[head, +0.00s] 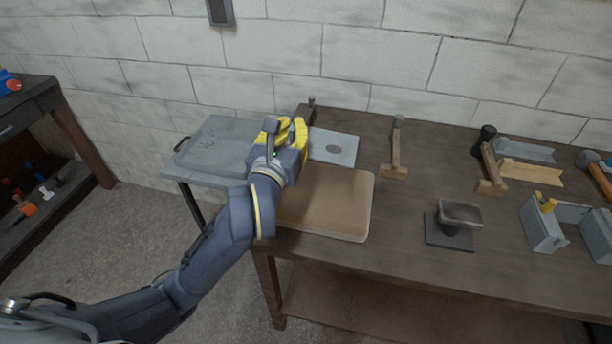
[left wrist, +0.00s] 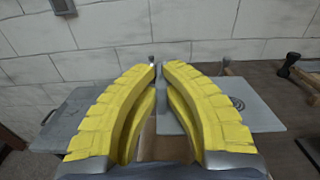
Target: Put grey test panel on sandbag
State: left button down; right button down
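The grey test panel (head: 341,146) is a flat, light grey square with a dark round mark. It lies at the bench's back left, and its left part is hidden behind my left gripper. It also shows right of the fingers in the left wrist view (left wrist: 262,117). The sandbag (head: 330,205) is a flat tan pad at the bench's front left corner, just in front of the panel. My left gripper (head: 287,127), with yellow fingers, is over the panel's left side. Its fingertips (left wrist: 159,67) are close together; whether they grip the panel's edge is unclear. My right gripper is out of view.
A grey side table (head: 212,143) adjoins the bench's left end. A hammer (head: 396,150) stands right of the panel. Further right are a small block on a stand (head: 459,216), another hammer (head: 490,165) and a grey channel-shaped fixture (head: 541,228). Bench between sandbag and stand is clear.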

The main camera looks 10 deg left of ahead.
pick_arm(q)
notch_tip(320, 180, down, 14)
jog(key=shift+f, duration=0.1)
dwell(0.5)
jog(key=c, duration=1.6)
grip_release()
jog(key=shift+o, duration=0.2)
jog(key=s, duration=1.2)
jog(key=shift+a, duration=0.1)
